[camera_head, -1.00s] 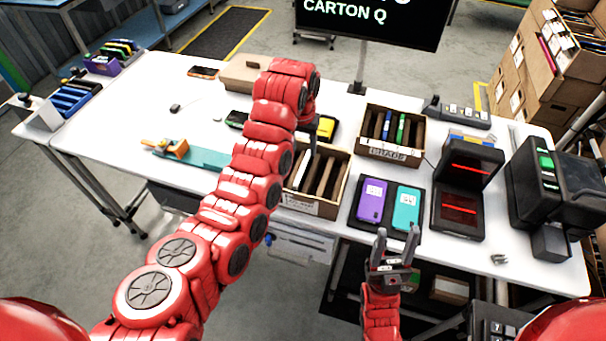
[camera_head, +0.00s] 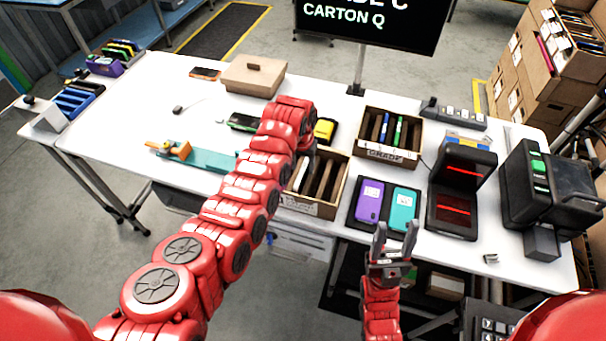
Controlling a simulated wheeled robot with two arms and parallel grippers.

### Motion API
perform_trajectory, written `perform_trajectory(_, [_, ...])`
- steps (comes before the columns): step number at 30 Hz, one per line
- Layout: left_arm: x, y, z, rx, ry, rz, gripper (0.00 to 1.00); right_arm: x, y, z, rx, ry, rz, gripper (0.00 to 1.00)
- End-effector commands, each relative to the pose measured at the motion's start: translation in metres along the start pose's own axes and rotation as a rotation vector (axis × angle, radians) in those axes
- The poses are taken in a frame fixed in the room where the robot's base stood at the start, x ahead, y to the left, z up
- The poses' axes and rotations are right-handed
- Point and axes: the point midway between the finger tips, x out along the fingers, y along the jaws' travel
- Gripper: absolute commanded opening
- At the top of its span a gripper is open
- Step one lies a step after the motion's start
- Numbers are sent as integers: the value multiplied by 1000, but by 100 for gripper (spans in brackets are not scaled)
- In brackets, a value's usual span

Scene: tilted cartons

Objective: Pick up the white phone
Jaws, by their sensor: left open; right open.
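A white slab, seemingly the white phone (camera_head: 302,175), stands tilted in the left slot of an open cardboard carton (camera_head: 322,209) at mid-table. Its upper part is close to my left arm and partly hidden. My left gripper (camera_head: 306,153) is over the back left of this carton, largely hidden by its own red wrist. It is open, and I cannot see whether its fingers touch the slab. My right gripper (camera_head: 379,238) is open and empty in front of the table edge, below the purple phone (camera_head: 369,200) and the teal phone (camera_head: 404,208).
A second carton (camera_head: 394,155) with blue and green phones stands behind. A black scanner with red lines (camera_head: 457,209) and a dark machine (camera_head: 548,190) are at right. A yellow item (camera_head: 325,128) and a closed cardboard box (camera_head: 253,77) lie behind my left arm.

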Motion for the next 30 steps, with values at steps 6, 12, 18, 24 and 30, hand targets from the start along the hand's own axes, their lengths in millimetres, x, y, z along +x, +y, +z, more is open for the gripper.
perform_trajectory(6, [0, 0, 0, 0, 0, 0, 23, 0, 0, 0, 0, 0, 0, 53])
perform_trajectory(12, [0, 0, 0, 0, 0, 0, 0, 0, 0, 0, 0, 0, 0, 53])
perform_trajectory(18, [-1, 0, 0, 0, 1, 0, 0, 0, 0, 0, 0, 0, 0, 53])
perform_trajectory(24, [-2, 0, -1, 0, 3, 0, 0, -2, 0, 0, 0, 0, 0, 53])
perform_trajectory(30, [-15, 0, -3, 0, 4, 0, 0, -10, 0, 2, 0, 0, 0, 53])
